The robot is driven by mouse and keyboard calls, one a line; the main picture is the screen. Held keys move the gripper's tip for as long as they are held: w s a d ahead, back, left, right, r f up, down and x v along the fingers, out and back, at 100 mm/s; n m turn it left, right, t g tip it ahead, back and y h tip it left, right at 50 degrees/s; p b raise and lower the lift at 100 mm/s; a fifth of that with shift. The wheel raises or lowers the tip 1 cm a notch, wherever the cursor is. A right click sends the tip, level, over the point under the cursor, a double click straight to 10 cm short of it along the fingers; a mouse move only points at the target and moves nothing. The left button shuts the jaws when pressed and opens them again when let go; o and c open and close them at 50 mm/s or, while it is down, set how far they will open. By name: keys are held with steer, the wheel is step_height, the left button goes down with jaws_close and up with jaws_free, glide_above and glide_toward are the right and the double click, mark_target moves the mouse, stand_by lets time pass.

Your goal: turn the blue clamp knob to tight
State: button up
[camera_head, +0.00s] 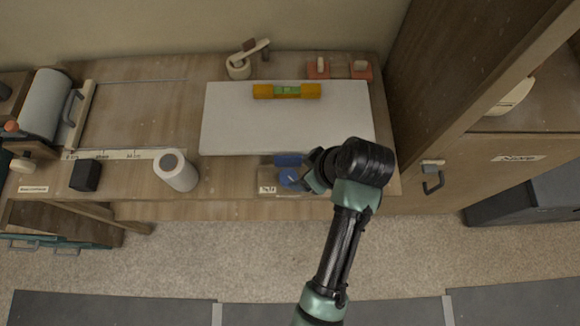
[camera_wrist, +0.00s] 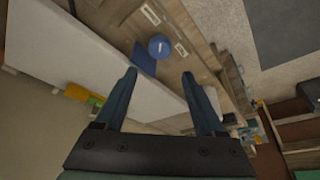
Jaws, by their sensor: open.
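The round blue clamp knob (camera_head: 289,177) is at the front edge of the workbench, just below a flat blue part (camera_head: 288,159). My gripper (camera_head: 312,178) is close on its right in the head view and hides some of the area. In the wrist view the knob (camera_wrist: 159,46) lies beyond the fingertips, between their directions, with the blue part (camera_wrist: 144,61) beside it. My gripper (camera_wrist: 159,73) is open and empty, its two fingers apart and not around the knob. I cannot read the knob's tight marking.
A white roll (camera_head: 176,171) and a black block (camera_head: 86,175) stand left. A tall wooden cabinet (camera_head: 445,75) rises on the right. Small labels sit near the knob.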

mark_target(289, 177)
steer(key=p+x, duration=0.1)
steer(key=x, duration=1.2)
steer(key=shift+r, duration=0.1)
steer(key=c, duration=1.1)
